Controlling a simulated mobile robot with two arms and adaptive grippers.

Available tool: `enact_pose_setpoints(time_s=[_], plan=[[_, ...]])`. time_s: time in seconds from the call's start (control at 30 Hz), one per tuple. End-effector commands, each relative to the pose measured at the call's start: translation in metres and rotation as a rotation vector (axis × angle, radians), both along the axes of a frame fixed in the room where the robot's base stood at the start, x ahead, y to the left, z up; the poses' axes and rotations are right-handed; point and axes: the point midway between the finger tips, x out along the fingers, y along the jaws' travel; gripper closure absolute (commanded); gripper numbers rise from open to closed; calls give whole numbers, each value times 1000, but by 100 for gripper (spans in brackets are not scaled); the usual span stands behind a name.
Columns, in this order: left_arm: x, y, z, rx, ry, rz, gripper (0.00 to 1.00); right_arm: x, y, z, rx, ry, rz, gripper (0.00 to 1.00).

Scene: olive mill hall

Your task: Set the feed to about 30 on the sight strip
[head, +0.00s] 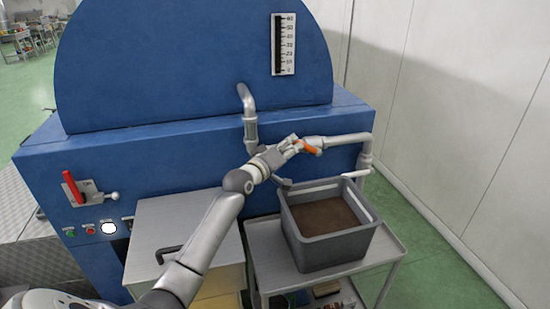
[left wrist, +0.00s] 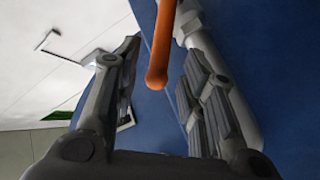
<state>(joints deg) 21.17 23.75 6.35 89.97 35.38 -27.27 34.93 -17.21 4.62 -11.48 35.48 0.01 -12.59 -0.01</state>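The sight strip (head: 284,44) is a white upright scale with numbers up to 60 on the blue machine's round front. A dark column runs along its left side; I cannot tell its level exactly. An orange valve handle (head: 309,148) sits on the grey pipe (head: 345,139) above the crate. My left gripper (head: 291,147) is at the handle's left end. In the left wrist view the orange handle (left wrist: 160,58) lies between the two spread fingers of the gripper (left wrist: 157,75), with gaps on both sides. My right gripper is not in view.
A grey crate (head: 298,237) with brown contents stands on a metal cart (head: 265,245) below the pipe. A bent pipe (head: 247,105) comes out of the machine (head: 150,145) left of the gripper. A red lever (head: 73,187) is at left. A pale wall (head: 470,120) bounds the right.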

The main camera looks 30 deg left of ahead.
Motion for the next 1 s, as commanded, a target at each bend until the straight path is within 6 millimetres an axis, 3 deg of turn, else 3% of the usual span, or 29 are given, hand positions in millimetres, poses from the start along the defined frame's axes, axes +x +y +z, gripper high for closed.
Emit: enact_pose_setpoints(time_s=[0.2,0.43,1.0], plan=[[-38,0,1,2,1,1,62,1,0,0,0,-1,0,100],[-67,1,3,2,0,1,62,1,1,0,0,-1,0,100],[-77,1,4,1,0,1,62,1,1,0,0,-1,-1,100]])
